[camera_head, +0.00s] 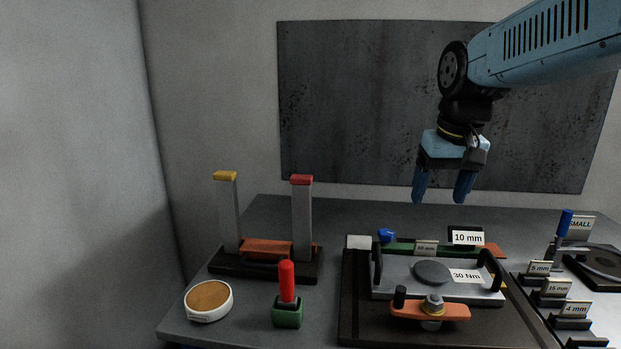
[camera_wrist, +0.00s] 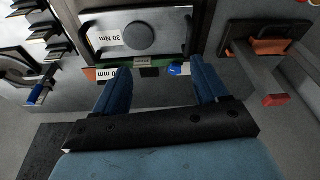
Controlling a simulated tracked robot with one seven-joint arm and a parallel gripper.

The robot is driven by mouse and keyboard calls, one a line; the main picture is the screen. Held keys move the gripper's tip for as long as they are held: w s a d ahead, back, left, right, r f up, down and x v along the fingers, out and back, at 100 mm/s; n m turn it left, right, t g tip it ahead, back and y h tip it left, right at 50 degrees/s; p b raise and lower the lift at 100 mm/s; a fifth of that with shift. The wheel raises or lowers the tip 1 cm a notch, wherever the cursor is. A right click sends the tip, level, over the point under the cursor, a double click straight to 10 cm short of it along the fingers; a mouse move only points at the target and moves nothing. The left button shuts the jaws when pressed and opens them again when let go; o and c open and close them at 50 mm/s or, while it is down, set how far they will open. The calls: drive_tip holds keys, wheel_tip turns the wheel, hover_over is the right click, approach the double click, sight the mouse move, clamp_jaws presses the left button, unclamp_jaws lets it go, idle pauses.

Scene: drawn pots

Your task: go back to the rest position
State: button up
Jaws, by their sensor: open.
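My gripper (camera_head: 443,188) hangs from the arm above the back of the table, fingers pointing down. Its two blue fingers are apart with nothing between them in the head view. In the wrist view, the gripper (camera_wrist: 155,90) also shows spread fingers, with the table things beyond them. The gripper is above and apart from the tray with the 30 Nm label (camera_head: 466,276) and the 10 mm sign (camera_head: 467,238).
The table (camera_head: 255,300) holds a stand with two grey posts (camera_head: 302,220), a round tan-topped dish (camera_head: 208,300), a red-handled tool in a green block (camera_head: 287,312), an orange piece with a bolt (camera_head: 430,311) and several labelled holders (camera_head: 551,292). A dark panel (camera_head: 360,100) is on the wall behind.

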drive_tip(key=s+f+t, duration=0.2)
drive_tip(key=s+f, duration=0.2)
drive_tip(key=s, duration=0.5)
drive_tip(key=shift+s+d+f+t, duration=0.15)
drive_tip(key=shift+s+d+t, duration=0.1)
drive_tip(key=shift+s+t, duration=0.15)
drive_tip(key=shift+c, duration=0.3)
